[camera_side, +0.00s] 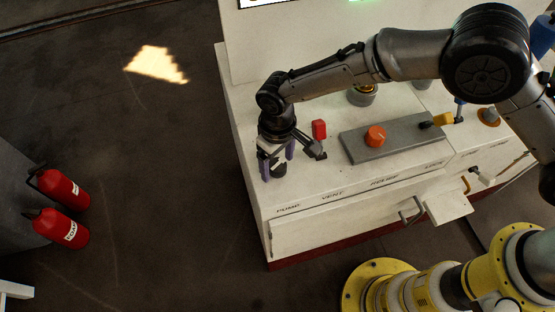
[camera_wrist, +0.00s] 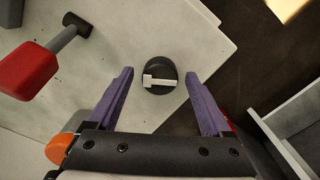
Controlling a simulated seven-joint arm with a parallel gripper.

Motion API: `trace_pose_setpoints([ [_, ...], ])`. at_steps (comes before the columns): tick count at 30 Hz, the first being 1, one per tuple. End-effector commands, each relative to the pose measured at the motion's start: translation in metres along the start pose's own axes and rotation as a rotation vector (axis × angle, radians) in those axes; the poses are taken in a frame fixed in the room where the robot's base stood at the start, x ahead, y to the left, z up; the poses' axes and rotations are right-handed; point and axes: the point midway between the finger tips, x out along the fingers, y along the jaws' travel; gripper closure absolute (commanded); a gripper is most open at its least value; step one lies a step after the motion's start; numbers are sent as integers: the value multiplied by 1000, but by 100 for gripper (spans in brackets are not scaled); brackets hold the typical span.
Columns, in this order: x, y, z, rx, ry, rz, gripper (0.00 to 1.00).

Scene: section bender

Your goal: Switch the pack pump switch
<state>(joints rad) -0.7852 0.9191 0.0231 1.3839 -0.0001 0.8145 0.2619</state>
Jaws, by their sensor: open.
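The pump switch is a round black knob with a small white T-shaped handle, in the wrist view (camera_wrist: 161,80) between my fingers. It also shows in the side view (camera_side: 279,170) on the white cabinet top, above the "PUMP" label (camera_side: 288,209), partly hidden by my gripper. My gripper (camera_side: 278,160) points down over the switch, with one purple finger on each side of it. The fingers also show in the wrist view (camera_wrist: 159,72), spread apart and empty. I cannot tell whether a finger touches the switch.
A red-ended lever (camera_side: 319,129) stands close to the right of my gripper; it is large at left in the wrist view (camera_wrist: 28,70). Farther right, an orange knob (camera_side: 375,135) sits on a grey plate (camera_side: 353,151). The cabinet's left edge is close by.

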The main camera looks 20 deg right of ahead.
Motion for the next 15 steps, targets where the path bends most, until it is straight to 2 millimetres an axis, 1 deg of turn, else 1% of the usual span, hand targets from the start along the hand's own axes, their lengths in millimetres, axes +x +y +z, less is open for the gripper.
trace_pose_setpoints([
  [3, 0, 0, 0, 0, 0, 0, 17],
  [8, 0, 0, 0, 0, -1, 0, 45],
  [9, 0, 0, 0, 0, -1, 0, 52],
  [14, 0, 0, 0, 0, -1, 0, 81],
  [15, 0, 0, 0, 0, -1, 0, 88],
])
